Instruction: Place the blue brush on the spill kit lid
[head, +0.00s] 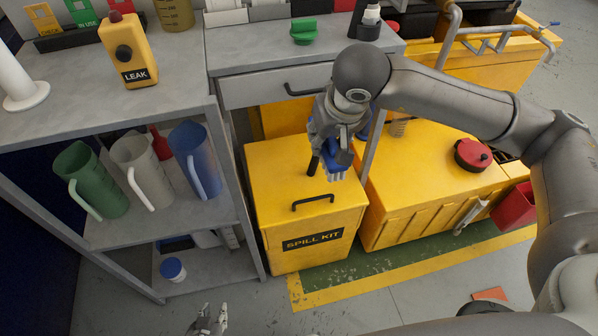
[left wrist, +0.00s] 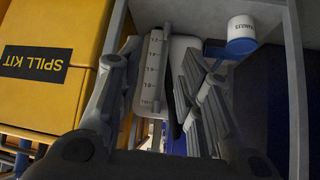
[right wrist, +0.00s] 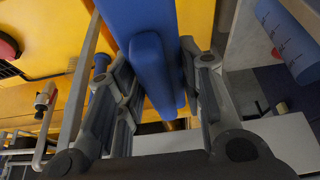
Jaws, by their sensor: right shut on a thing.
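The yellow spill kit (head: 305,215) stands on the floor with a flat yellow lid (head: 275,165) and a black handle on top. Its label side also shows in the left wrist view (left wrist: 40,65). My right gripper (head: 335,140) is over the back right part of the lid. It is shut on the blue brush (head: 338,160), which also shows between the fingers in the right wrist view (right wrist: 150,75). I cannot tell whether the brush touches the lid. My left gripper (head: 208,318) is low in front of the shelf, open and empty in the left wrist view (left wrist: 160,100).
A grey bench (head: 225,48) with a drawer stands behind the kit. A shelf at left holds green, white and blue jugs (head: 193,160). A yellow bin (head: 420,190) with a red-capped lid stands right of the kit. The front of the lid is bare around its handle.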

